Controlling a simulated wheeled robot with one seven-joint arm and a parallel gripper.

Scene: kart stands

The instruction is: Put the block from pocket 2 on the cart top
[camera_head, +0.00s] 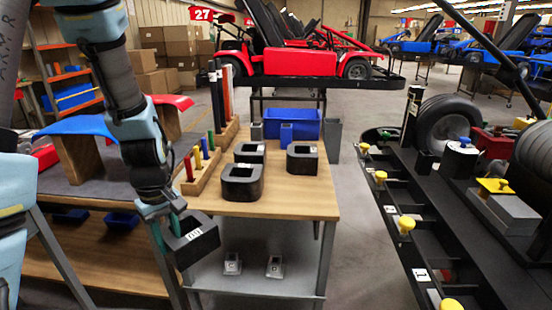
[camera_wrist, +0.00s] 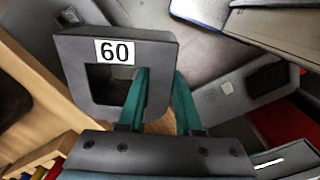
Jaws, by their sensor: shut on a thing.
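My gripper (camera_head: 176,228) is shut on a dark block (camera_head: 196,243) with a square opening and a white label. In the wrist view the label on this block (camera_wrist: 75,70) reads 60. One teal finger goes into the opening and the other is outside the block's right wall, so the gripper (camera_wrist: 160,95) pinches that wall. The block hangs at the front left of a wood-topped cart (camera_head: 290,205), beside its edge. Three similar dark blocks stand on the top: front (camera_head: 242,196), right (camera_head: 302,174) and back (camera_head: 250,165). I cannot tell which place is pocket 2.
A rack of coloured pegs (camera_head: 203,170) and a blue bin (camera_head: 293,124) stand on the cart top. Its front right is bare. Two small tagged pieces (camera_head: 232,263) lie on the lower shelf (camera_head: 250,283). A black stand with yellow knobs (camera_head: 407,223) is at the right.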

